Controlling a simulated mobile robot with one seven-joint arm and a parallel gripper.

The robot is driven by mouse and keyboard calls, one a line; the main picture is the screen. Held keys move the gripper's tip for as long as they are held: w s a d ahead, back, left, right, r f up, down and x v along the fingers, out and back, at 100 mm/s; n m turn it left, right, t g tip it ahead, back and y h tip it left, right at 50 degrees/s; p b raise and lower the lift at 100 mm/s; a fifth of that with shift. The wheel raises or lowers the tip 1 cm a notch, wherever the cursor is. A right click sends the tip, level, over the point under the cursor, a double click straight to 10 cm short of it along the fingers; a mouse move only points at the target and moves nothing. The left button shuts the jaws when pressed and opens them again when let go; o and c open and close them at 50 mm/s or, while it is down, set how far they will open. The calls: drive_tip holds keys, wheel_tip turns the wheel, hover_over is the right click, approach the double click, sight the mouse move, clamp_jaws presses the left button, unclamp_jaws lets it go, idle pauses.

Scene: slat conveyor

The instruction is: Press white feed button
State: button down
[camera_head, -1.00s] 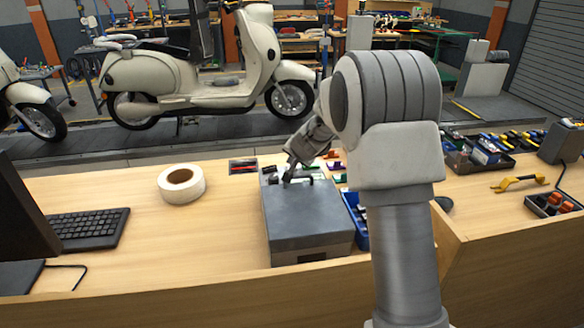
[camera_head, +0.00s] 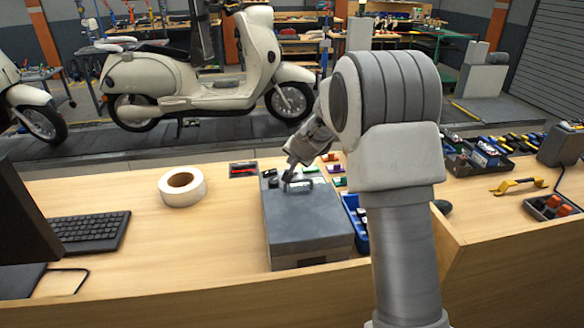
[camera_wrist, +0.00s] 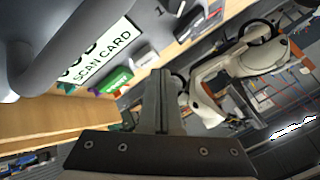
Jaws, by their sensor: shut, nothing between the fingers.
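The grey box-shaped machine (camera_head: 308,228) stands on the desk, with a pale display or label (camera_head: 298,186) and dark knobs on its top. In the wrist view its grey top (camera_wrist: 150,18) carries a curved grey bar (camera_wrist: 50,40) and a white panel reading "SCAN CARD" (camera_wrist: 102,55). My gripper (camera_head: 288,179) is over the rear left of the machine's top; whether it touches is unclear. In the wrist view my gripper (camera_wrist: 160,78) is shut and empty. I cannot make out a white feed button clearly; the gripper may cover it.
Small coloured blocks (camera_head: 333,168) lie beside the machine, and a blue bin (camera_head: 355,220) stands to its right. A white tape roll (camera_head: 182,187) and a keyboard (camera_head: 90,231) lie to the left. The desk between the roll and the machine is clear.

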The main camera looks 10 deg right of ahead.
drive_tip(key=shift+r, duration=0.1)
drive_tip(key=shift+r+p, duration=2.1)
drive_tip(key=shift+r, duration=0.35)
drive_tip(key=shift+r, duration=0.15)
drive_tip(key=s+a+r+n+g+y, duration=0.1)
drive_tip(key=s+a+r+n, duration=0.1)
drive_tip(key=s+r, duration=0.6)
drive_tip(key=s+a+r+n+g, duration=0.1)
drive_tip(key=s+a+r+n, duration=0.3)
drive_tip(key=s, duration=0.7)
drive_tip(key=s+d+n+h, duration=0.1)
drive_tip(key=s+d, duration=0.2)
drive_tip(key=s, duration=0.9)
drive_tip(key=s+d+g+h, duration=0.1)
drive_tip(key=s+d, duration=0.2)
drive_tip(key=s, duration=1)
drive_tip(key=shift+f+n+g, duration=0.3)
drive_tip(key=shift+f+n, duration=0.05)
drive_tip(key=shift+n, duration=0.05)
